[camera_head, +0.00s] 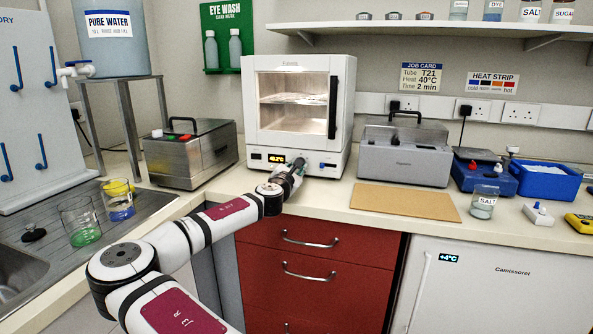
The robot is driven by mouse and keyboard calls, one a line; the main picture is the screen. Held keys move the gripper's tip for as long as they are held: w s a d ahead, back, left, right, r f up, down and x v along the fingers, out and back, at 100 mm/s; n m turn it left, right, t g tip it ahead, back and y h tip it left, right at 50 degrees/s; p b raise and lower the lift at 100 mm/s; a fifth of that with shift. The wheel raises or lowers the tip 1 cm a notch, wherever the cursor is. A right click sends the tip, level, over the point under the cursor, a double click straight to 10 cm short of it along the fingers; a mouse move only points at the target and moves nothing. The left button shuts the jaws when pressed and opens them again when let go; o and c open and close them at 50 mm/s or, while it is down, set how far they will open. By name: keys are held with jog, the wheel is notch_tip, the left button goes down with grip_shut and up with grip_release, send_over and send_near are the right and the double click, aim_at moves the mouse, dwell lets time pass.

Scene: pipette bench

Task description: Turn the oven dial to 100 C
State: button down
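The white oven (299,101) stands at the back of the bench with its door shut and a lit interior behind the glass. Its front panel has a small lit display (277,158) that seems to read about 40 C. The dial is hidden behind my gripper or too small to make out. My gripper (298,165) is at the front panel, just right of the display, with its fingers pointing at the panel. I cannot tell whether it touches the dial, or whether its fingers are open or shut.
A metal box with red and green buttons (190,152) stands left of the oven, and another metal box (404,155) stands right. A tan board (405,201) lies on the bench in front. A job card (421,77) on the wall reads Heat 40°C.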

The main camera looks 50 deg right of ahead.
jog(key=m+b, duration=0.1)
jog(key=m, duration=0.3)
jog(key=shift+w+m, duration=0.1)
jog(key=shift+m, duration=0.2)
jog(key=m+b, duration=0.1)
jog(key=m, duration=0.1)
jog(key=m+b, duration=0.1)
jog(key=m, duration=0.1)
jog(key=shift+r+m, duration=0.2)
jog(key=shift+m, duration=0.1)
jog(key=m+b, duration=0.2)
jog(key=m, duration=0.2)
jog(key=shift+r+m, duration=0.15)
jog(key=shift+m, duration=0.15)
jog(key=shift+r+m+b, duration=0.15)
jog(key=shift+m+b, duration=0.95)
jog(key=shift+m, duration=0.8)
jog(key=c, duration=1.5)
grip_release()
jog(key=shift+o, duration=0.2)
jog(key=shift+a, duration=0.1)
